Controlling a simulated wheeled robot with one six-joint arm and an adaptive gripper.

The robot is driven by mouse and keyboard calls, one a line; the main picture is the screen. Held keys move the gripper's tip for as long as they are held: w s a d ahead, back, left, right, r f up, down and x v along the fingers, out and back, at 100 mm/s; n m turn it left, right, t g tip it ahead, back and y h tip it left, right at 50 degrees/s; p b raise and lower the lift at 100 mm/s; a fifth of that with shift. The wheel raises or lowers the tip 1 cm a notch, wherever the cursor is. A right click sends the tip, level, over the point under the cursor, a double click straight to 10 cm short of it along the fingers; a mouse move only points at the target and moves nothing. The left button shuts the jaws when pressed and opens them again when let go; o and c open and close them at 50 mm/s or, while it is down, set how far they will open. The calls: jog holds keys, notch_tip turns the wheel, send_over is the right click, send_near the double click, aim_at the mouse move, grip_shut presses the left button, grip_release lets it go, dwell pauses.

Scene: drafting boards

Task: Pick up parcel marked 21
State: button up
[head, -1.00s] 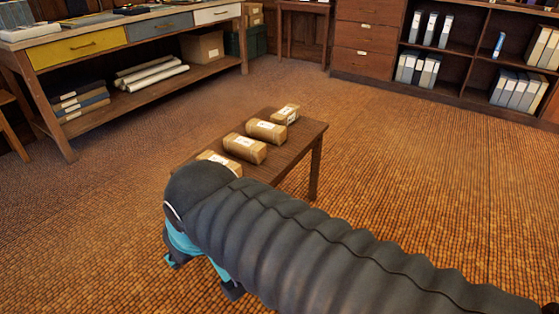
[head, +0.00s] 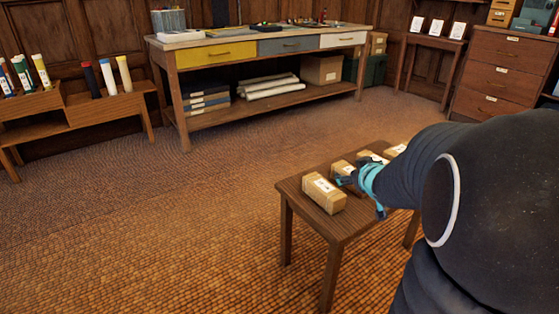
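Several brown box-shaped parcels with white labels stand in a row on a small dark wooden table (head: 345,224). The nearest parcel (head: 324,195) is in full view. A second parcel (head: 342,167) is partly behind my gripper, a third parcel (head: 368,157) is partly covered by my arm, and a far parcel (head: 396,150) shows at the arm's edge. The label marks are too small to read, so I cannot tell which is 21. My gripper (head: 362,196), teal with dark fingertips, is over the table, right of the nearest parcel. Its fingertips are apart, with nothing seen between them.
A long workbench (head: 262,46) with drawers and a lower shelf stands at the back. A wooden rack (head: 105,108) with upright tubes is at the left. A drawer cabinet (head: 503,65) is at the right. The floor left of the small table is clear.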

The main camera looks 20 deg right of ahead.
notch_tip(320, 180, down, 5)
jog(key=w+d+n+y, duration=0.1)
jog(key=w+d+y, duration=0.1)
jog(key=y, duration=0.1)
jog(key=n+y, duration=0.1)
jog(key=y, duration=0.3)
send_near(325, 187)
jog(key=w+f, duration=0.1)
jog(key=w+a+f+b, duration=0.1)
jog(key=w, duration=0.1)
jog(key=shift+f, duration=0.35)
jog(key=shift+w+r+b+x, duration=0.1)
jog(key=shift+r+x, duration=0.05)
jog(key=shift+x, duration=0.8)
jog(key=shift+w+r+b+x, duration=0.1)
jog(key=shift+r+x, duration=0.05)
jog(key=shift+x, duration=0.85)
jog(key=shift+r+b+x, duration=0.1)
jog(key=shift+r+x, duration=0.1)
jog(key=shift+x, duration=0.75)
jog(key=shift+r+t, duration=0.1)
jog(key=shift+t, duration=0.2)
jog(key=c, duration=1.6)
